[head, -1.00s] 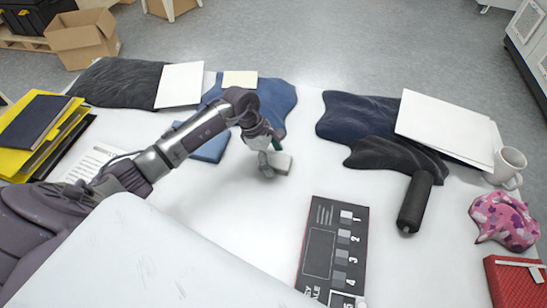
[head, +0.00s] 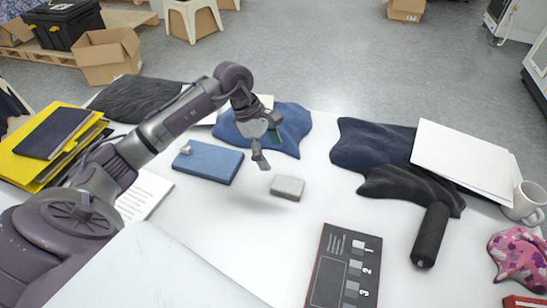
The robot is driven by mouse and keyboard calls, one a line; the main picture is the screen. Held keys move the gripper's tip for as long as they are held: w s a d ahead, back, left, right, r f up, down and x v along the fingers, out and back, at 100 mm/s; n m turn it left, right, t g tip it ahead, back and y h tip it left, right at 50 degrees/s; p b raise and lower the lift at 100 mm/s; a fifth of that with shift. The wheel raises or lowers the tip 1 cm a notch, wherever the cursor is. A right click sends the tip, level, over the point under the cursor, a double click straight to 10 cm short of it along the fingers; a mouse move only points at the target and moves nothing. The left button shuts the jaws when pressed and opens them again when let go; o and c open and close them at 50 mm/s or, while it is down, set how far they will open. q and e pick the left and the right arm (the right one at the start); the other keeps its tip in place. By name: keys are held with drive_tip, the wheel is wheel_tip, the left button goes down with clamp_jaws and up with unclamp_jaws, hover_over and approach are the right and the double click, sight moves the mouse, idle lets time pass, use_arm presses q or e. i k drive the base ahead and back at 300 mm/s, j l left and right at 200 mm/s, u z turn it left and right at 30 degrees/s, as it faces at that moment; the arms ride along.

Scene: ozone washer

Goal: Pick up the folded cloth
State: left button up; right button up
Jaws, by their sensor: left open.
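The folded cloth (head: 288,188) is a small, light grey, block-like piece lying flat on the white table (head: 225,232), near its middle. My left gripper (head: 262,160) is open and empty, up and to the left of the cloth in the head view. A gap shows between its fingers and the cloth. The whole cloth is visible. My right gripper is not in view.
A blue book (head: 210,165) lies left of the cloth, and a rumpled blue cloth (head: 292,125) lies behind it. A red-edged black board (head: 343,270) lies in front. Black fabric (head: 405,186) and a black cylinder (head: 430,237) lie right. Bare table surrounds the cloth.

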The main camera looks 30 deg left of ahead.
sight(209, 162)
drive_tip(key=k+l, duration=0.2)
drive_tip(key=k, duration=0.3)
drive_tip(key=k+l, duration=0.2)
drive_tip(key=k, duration=0.25)
drive_tip(key=k+l, duration=0.15)
drive_tip(key=k, duration=0.35)
